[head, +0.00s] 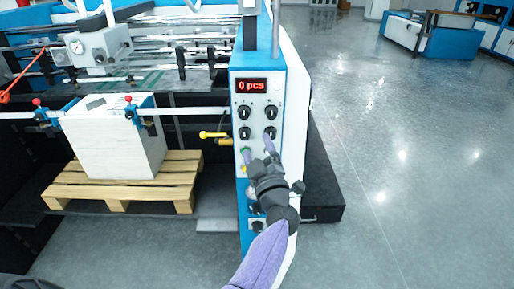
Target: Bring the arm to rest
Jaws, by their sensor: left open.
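My left arm comes up from the bottom edge in the head view, with a purple sleeve and dark joints. My left gripper (258,153) is open and empty in front of the lower part of the machine's control panel (263,101). I cannot tell whether its fingertips touch the panel. The panel has several black knobs and a red display (252,86) reading "0 pcs". The gripper and forearm hide part of the lower panel. My right gripper is not in view.
A yellow handle (214,135) sticks out left of the panel. A white stack (115,141) stands on a wooden pallet (179,186) at the left. A low black box (322,188) lies right of the panel. The grey floor (410,190) further right is clear.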

